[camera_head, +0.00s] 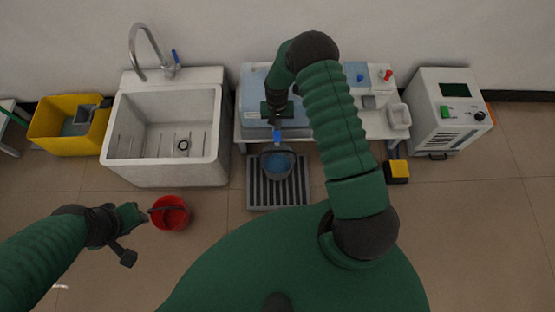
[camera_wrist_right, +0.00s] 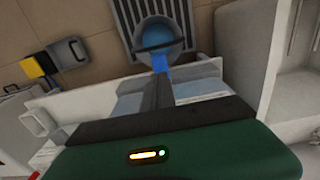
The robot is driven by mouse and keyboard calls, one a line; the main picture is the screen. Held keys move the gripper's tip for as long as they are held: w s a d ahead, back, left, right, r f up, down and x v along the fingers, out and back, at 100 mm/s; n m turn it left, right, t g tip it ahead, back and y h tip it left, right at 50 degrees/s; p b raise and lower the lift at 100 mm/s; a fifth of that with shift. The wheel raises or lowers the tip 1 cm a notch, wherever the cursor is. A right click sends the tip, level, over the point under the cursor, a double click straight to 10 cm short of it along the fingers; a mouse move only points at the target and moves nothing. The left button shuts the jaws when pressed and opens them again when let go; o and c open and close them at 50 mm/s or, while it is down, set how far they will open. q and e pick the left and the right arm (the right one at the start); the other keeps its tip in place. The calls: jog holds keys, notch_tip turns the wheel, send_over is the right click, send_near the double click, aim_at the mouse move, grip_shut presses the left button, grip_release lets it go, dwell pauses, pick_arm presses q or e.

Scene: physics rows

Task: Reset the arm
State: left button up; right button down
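My right gripper (camera_head: 277,116) is above the front edge of the white table, pointing down toward the floor. In the right wrist view its dark fingers (camera_wrist_right: 163,92) look close together, with a blue piece (camera_wrist_right: 162,67) at or just beyond their tips. I cannot tell whether they touch it. My left gripper (camera_head: 143,214) is low at the left, beside the rim of a red bucket (camera_head: 171,214). Its fingers are too small to read.
A grey bucket (camera_head: 264,160) with blue inside stands on a dark floor grate (camera_head: 260,196) below my right gripper. A white sink (camera_head: 108,150) and yellow bin (camera_head: 42,132) are left. The table (camera_head: 238,130) and a white machine (camera_head: 424,103) are right.

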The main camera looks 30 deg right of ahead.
pick_arm(q)
jog(key=shift+r, duration=0.1)
pick_arm(e)
jog(key=shift+r, duration=0.1)
